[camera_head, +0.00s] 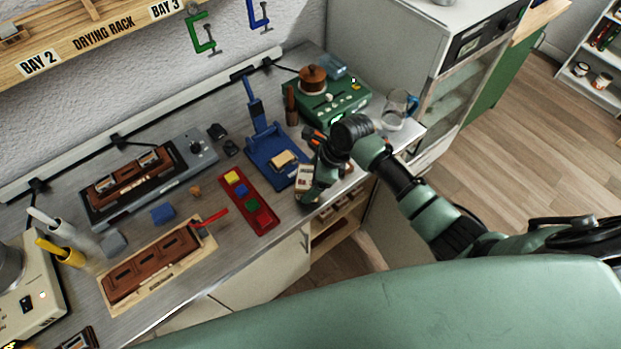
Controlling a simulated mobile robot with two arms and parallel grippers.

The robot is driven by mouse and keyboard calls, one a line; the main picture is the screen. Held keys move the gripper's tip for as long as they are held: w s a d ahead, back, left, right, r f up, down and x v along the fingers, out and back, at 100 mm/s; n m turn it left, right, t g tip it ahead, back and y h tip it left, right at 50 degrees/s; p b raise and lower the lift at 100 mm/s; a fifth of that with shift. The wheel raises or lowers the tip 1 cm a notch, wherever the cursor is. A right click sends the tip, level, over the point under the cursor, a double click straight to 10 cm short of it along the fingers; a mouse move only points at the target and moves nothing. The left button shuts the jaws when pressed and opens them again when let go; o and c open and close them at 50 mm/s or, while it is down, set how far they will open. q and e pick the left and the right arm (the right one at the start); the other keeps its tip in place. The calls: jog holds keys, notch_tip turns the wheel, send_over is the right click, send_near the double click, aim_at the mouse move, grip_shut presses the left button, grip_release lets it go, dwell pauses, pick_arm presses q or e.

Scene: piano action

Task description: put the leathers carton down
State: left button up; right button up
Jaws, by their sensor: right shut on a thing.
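The leathers carton (304,179) is a small cream box with dark print and a reddish part. It is at the front part of the grey bench (240,262), right of the red tray. My right gripper (313,188) reaches in from the right and is shut on the carton. The gripper hides part of the carton. I cannot tell whether the carton's underside touches the bench. My left gripper is not in view.
A red tray (262,223) with coloured blocks lies left of the carton. A blue press (268,150) stands behind it. A green device (335,100) and a glass jug (396,112) stand at the back right. The bench's front edge is close to my gripper.

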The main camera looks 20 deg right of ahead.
jog(key=shift+f, duration=0.3)
jog(key=shift+f, duration=0.15)
jog(key=o, duration=1.4)
jog(key=shift+c, duration=0.2)
jog(key=shift+r, duration=0.35)
jog(key=b+v, duration=0.1)
jog(key=v, duration=1.1)
jog(key=shift+r+b, duration=0.2)
jog(key=shift+b, duration=0.15)
jog(key=shift+s, duration=0.1)
